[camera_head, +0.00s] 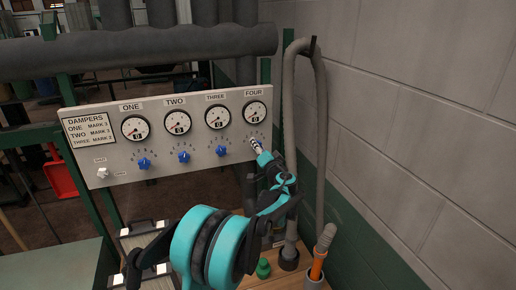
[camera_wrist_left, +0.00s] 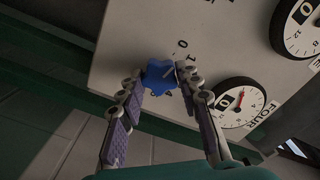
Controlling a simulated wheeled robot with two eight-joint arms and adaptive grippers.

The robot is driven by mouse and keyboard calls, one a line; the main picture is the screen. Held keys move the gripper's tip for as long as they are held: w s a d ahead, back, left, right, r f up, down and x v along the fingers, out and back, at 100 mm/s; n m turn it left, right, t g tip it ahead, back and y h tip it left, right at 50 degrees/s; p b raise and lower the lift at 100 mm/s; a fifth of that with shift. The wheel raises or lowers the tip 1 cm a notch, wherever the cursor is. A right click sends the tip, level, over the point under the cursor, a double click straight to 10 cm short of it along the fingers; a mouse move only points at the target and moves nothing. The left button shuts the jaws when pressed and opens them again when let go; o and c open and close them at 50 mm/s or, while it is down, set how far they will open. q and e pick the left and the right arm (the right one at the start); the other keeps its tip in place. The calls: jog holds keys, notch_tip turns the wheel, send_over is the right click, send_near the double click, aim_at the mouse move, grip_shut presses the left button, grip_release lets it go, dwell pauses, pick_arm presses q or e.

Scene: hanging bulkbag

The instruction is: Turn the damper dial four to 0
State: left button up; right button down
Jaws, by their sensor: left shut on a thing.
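The grey damper panel (camera_head: 190,106) carries several round gauges above blue dials. The FOUR gauge (camera_head: 255,112) is at the right end and also shows in the left wrist view (camera_wrist_left: 240,103). My left gripper (camera_head: 257,146) is at the dial below it and hides that dial in the head view. In the left wrist view, my left gripper (camera_wrist_left: 161,82) has its two fingers closed on opposite sides of the blue dial four (camera_wrist_left: 159,75). Scale digits, including 0 and 1, are printed beside this dial. The exact pointer setting is too small to tell. My right gripper is not in view.
Blue dials one (camera_head: 144,163), two (camera_head: 184,157) and three (camera_head: 221,151) stand free to the left. A white switch (camera_head: 102,173) is at the panel's lower left. A grey hose (camera_head: 321,120) hangs to the right, near the block wall (camera_head: 420,90).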

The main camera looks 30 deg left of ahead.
pick_arm(q)
jog(key=shift+f, duration=0.1)
dwell(0.4)
jog(key=o, duration=1.2)
jog(key=shift+c, duration=0.2)
jog(key=shift+s+d, duration=0.1)
jog(key=v, duration=1.2)
